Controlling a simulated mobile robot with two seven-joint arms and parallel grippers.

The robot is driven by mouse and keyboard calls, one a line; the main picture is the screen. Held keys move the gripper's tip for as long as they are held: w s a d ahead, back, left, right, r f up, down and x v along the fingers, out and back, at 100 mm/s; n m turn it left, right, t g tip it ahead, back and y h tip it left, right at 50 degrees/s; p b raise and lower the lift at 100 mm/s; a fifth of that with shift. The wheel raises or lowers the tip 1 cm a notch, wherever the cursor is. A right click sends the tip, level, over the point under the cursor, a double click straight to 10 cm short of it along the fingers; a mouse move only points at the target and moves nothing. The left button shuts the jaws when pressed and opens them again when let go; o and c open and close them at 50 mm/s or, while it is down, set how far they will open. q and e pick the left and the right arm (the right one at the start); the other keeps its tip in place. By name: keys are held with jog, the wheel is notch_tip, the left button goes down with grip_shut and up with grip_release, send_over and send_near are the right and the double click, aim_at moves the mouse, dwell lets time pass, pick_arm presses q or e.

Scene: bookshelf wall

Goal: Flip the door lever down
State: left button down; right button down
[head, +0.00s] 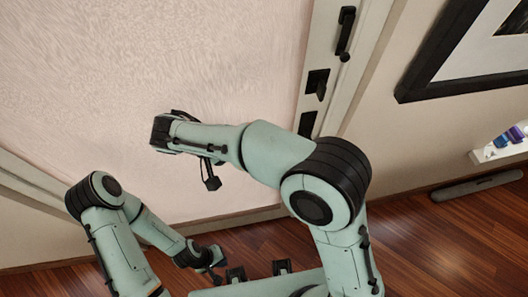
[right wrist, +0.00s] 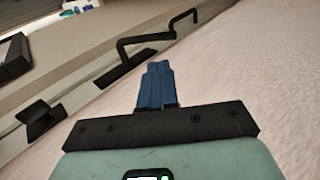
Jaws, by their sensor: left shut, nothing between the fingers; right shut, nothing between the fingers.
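The door lever (head: 346,35) is a black handle on a long black plate near the top of the head view, at the door's right edge. In the right wrist view the lever (right wrist: 150,36) crosses above my right gripper (right wrist: 155,72), whose blue fingers are shut and empty. The fingertips look close to the lever, but I cannot tell the depth gap or see contact. In the head view the right hand lies left of the lever over the pale door (head: 150,60), its fingers hidden. My left gripper (head: 208,260) is low, shut and empty, far from the lever.
A smaller black latch (head: 317,84) sits below the lever on the same edge; it also shows in the right wrist view (right wrist: 42,115). A black picture frame (head: 425,75) hangs on the wall at right. A shelf (head: 505,148) holds small items. Wooden floor (head: 440,240) lies below.

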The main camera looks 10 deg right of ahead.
pick_arm(q)
jog(key=shift+w+r, duration=0.15)
jog(key=shift+r, duration=0.05)
pick_arm(e)
jog(key=shift+v, duration=1.7)
pick_arm(q)
jog(key=shift+a, duration=0.2)
pick_arm(e)
jog(key=shift+a+f, duration=0.15)
